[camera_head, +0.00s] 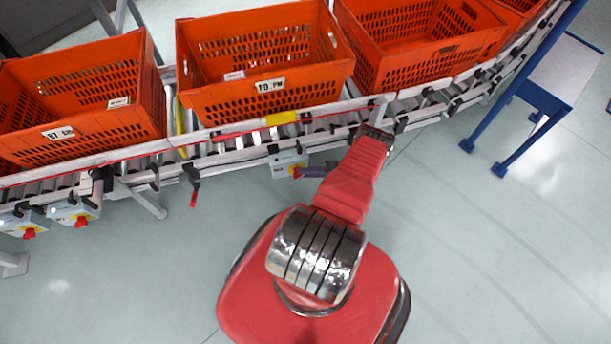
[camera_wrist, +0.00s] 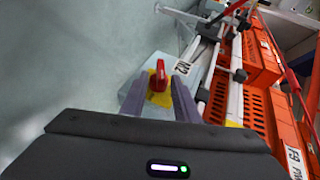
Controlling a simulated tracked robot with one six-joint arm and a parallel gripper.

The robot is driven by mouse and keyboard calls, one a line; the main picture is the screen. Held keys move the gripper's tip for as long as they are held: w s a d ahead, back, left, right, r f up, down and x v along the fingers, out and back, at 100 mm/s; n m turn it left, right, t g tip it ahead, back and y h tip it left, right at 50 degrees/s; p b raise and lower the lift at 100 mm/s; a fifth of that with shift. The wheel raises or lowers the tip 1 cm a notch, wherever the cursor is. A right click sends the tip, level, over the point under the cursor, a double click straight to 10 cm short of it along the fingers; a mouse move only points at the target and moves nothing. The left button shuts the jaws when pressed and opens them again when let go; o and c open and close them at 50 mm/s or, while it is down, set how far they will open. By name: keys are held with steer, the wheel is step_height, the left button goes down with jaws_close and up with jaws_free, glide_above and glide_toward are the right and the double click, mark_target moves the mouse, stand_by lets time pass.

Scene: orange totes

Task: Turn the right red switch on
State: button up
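The right red switch (camera_wrist: 158,76) is a red knob on a yellow plate, on a grey box (camera_wrist: 135,97) at the conveyor's edge. In the head view this box (camera_head: 284,160) hangs below the rail, and the knob is mostly hidden by my gripper. My gripper (camera_wrist: 159,90) is open, with its two purple-grey fingers on either side of the knob in the wrist view. Whether they touch it I cannot tell. In the head view my gripper's fingers (camera_head: 312,172) point left at the box.
Two more boxes with red switches (camera_head: 29,233) (camera_head: 81,222) hang at the far left. Orange totes (camera_head: 262,88) stand on the roller conveyor (camera_head: 230,138) above. A red handle (camera_head: 194,198) hangs left of the box. A blue stand (camera_head: 510,135) is at the right. The floor in front is clear.

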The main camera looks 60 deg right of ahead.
steer(key=v, duration=1.3)
steer(key=shift+s+d, duration=0.2)
steer(key=shift+s, duration=0.15)
steer(key=shift+s, duration=0.1)
